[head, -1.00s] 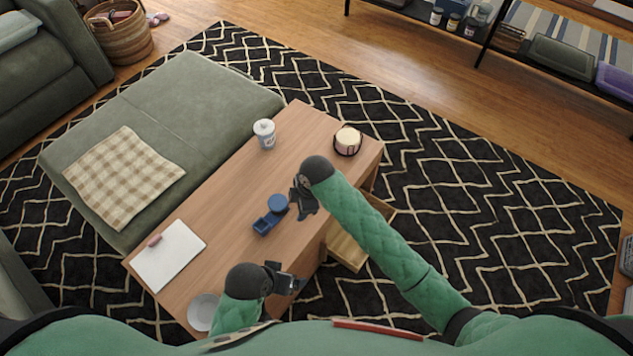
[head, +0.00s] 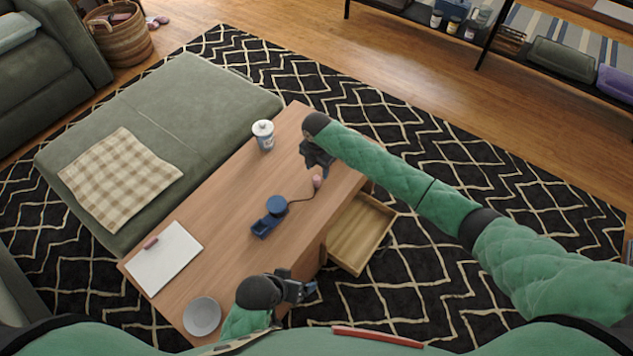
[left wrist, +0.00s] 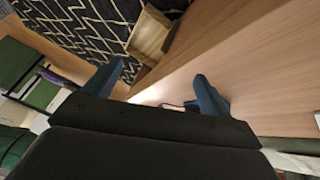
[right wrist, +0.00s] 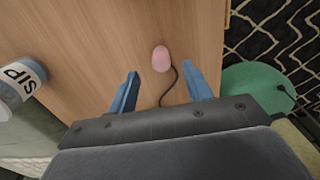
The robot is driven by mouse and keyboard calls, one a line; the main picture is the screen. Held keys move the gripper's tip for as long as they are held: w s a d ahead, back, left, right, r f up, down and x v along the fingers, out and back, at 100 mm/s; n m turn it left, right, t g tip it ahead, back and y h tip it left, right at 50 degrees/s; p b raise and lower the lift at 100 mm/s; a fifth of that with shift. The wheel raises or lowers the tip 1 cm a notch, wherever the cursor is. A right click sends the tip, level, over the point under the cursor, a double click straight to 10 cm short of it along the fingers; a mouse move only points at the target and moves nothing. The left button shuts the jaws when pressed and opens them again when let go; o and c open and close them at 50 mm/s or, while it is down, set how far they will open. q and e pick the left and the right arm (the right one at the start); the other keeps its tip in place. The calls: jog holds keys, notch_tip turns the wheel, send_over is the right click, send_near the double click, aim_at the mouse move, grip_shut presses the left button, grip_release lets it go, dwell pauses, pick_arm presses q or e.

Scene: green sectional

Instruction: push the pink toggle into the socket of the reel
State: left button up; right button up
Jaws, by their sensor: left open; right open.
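The blue reel (head: 276,206) stands on the wooden table, with a blue block-shaped part (head: 265,226) that has an opening on its near-left side. I cannot tell for sure which opening is the socket. A dark cord runs from the reel to the pink toggle (head: 317,181), which lies on the table to the reel's right. My right gripper (head: 318,162) is open above the table, just beyond the toggle. In the right wrist view the toggle (right wrist: 161,59) is ahead of and between the open blue fingers, not held. My left gripper (head: 308,288) is open and empty near the table's front edge.
An open drawer (head: 360,232) juts out from the table's right side. A white lidded cup (head: 263,136) stands at the back, a grey bowl (head: 202,316) at the near left, a white board (head: 165,259) at the left. The table's middle is mostly clear.

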aim_at(316, 178)
jog(key=shift+f, duration=0.8)
jog(key=f, duration=0.4)
jog(key=shift+s+a+p, duration=0.15)
jog(key=shift+s+p, duration=0.05)
jog(key=shift+p, duration=0.1)
jog(key=shift+f, duration=0.4)
pick_arm(q)
jog(key=r, duration=0.3)
jog(key=shift+s+a+r, duration=0.15)
jog(key=shift+s+a, duration=0.05)
jog(key=shift+s, duration=0.05)
pick_arm(e)
grip_shut()
